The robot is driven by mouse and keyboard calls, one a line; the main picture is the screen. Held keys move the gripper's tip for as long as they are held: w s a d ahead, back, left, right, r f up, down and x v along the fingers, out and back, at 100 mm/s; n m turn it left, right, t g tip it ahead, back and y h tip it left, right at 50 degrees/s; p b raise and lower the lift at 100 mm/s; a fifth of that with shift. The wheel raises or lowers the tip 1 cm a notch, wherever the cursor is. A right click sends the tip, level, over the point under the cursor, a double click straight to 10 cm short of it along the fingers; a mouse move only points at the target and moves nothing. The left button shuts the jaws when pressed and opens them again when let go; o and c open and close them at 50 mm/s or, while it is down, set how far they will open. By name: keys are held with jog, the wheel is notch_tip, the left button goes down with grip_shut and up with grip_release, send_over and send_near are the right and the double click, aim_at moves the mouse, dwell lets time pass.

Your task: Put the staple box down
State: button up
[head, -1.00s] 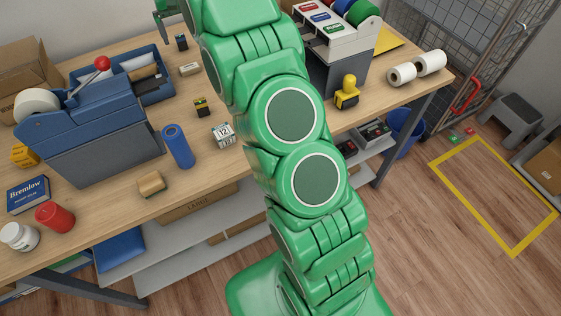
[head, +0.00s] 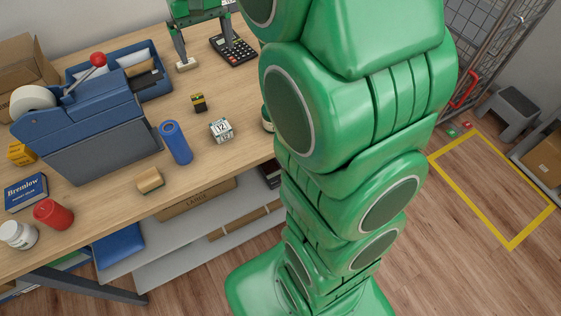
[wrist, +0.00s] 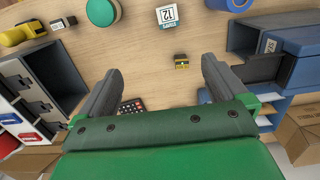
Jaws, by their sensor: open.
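A small yellow and black box (head: 199,102) stands on the wooden table and looks most like the staple box, though I cannot read its label. It also shows in the wrist view (wrist: 182,62), beyond my fingertips. My gripper (head: 208,49) is open over the back of the table. In the wrist view, my gripper (wrist: 160,66) has its two grey fingers wide apart and nothing held between them. A pale block (head: 187,64) lies by the left fingertip in the head view; I cannot tell whether they touch.
A calculator (head: 234,49) lies by the right finger. Bare table lies around the small box. My arm hides the table's right side.

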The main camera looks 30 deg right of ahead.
jog(key=s+f, duration=0.2)
jog(key=s, duration=1.3)
jog(key=s+d+f, duration=0.1)
jog(key=s+f, duration=0.2)
jog(key=s, duration=1.3)
jog(key=shift+s+f+g, duration=0.15)
jog(key=shift+s+g, duration=0.1)
jog(key=shift+g, duration=0.15)
